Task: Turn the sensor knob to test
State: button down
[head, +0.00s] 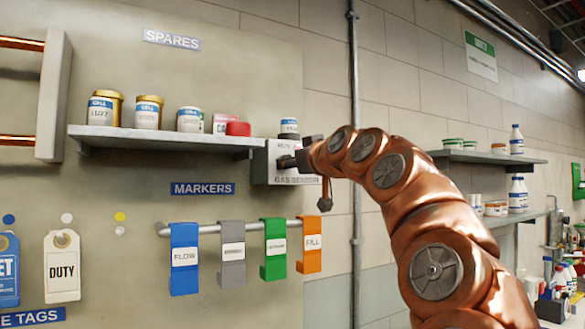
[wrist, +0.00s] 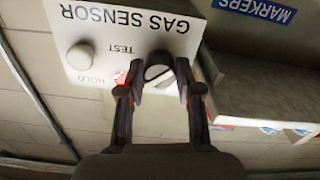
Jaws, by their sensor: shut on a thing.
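The gas sensor (head: 290,176) is a white box on the wall in the head view. It also shows upside down in the wrist view (wrist: 160,14), with the printed words TEST and HOLD. Its dark round knob (wrist: 158,58) with a pale bar across it sits between my fingers. My gripper (wrist: 159,78) is shut on the knob, one finger on each side. In the head view my gripper (head: 303,158) is at the front of the box and hides the knob. A small red mark (wrist: 121,78) shows beside the left finger.
A round pale button or knob (wrist: 80,57) is on the same face. A shelf (head: 165,141) with jars is left of the sensor. Colored marker tags hang from a rail (head: 205,229) below. A vertical pipe (head: 355,110) runs behind my arm.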

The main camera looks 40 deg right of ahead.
jog(key=m, duration=0.8)
jog(key=shift+a+f+m, duration=0.1)
jog(key=shift+m, duration=0.5)
jog(key=c, duration=0.8)
grip_release()
jog(key=shift+o, duration=0.2)
jog(key=shift+s, duration=0.1)
jog(key=s+a, duration=0.1)
jog(key=s, duration=1)
jog(key=shift+s, duration=0.4)
